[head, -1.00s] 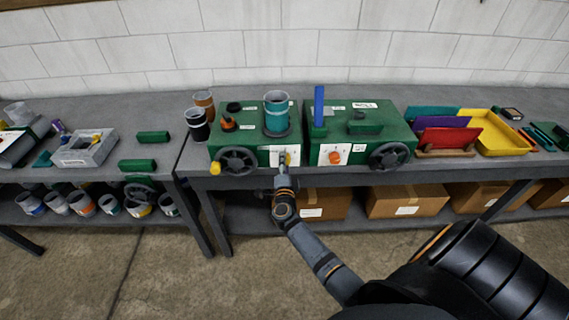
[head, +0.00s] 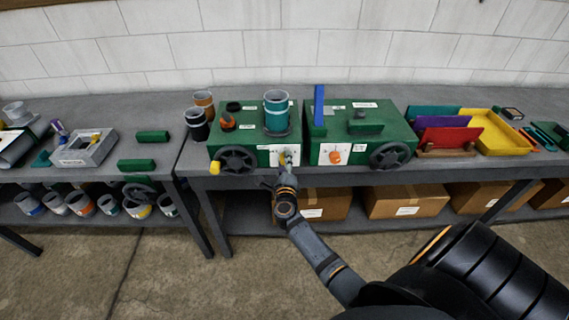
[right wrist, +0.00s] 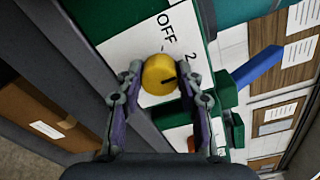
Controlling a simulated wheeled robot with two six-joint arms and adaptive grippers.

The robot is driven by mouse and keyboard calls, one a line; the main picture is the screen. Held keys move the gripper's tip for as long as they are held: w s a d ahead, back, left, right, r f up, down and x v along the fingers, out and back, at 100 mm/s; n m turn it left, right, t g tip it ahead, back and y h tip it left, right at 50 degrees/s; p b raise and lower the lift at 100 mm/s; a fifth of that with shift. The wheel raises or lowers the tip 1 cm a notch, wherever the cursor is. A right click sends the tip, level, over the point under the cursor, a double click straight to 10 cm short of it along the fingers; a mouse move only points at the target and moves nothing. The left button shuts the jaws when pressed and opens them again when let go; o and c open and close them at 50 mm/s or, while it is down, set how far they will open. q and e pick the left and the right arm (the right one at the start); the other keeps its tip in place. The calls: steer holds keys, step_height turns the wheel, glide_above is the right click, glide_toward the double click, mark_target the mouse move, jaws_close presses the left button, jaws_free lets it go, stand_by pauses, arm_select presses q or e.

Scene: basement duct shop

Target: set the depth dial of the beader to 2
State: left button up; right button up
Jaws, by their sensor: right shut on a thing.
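A green machine (head: 232,142) stands on the bench with a white dial plate (head: 273,156) on its front. My right gripper (head: 287,158) is at that plate, its arm reaching up from below. In the right wrist view, the gripper's two fingers (right wrist: 160,84) are shut on a round yellow dial (right wrist: 157,70), one on each side. The dial has a dark mark that points to the picture's right. The plate (right wrist: 137,46) shows "OFF" and a "2"; the mark ends a little below the "2". Other markings are hidden by the fingers. My left gripper is not in view.
A second green machine (head: 378,130) with an orange dial (head: 335,158) stands close on the right. A teal cup (head: 276,112) stands on the first machine. A black handwheel (head: 234,160) is left of the plate. Cardboard boxes (head: 405,201) sit on the shelf below.

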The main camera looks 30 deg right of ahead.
steer(key=shift+f, duration=0.1)
stand_by(0.4)
steer(key=o, duration=1.2)
steer(key=v, duration=1.2)
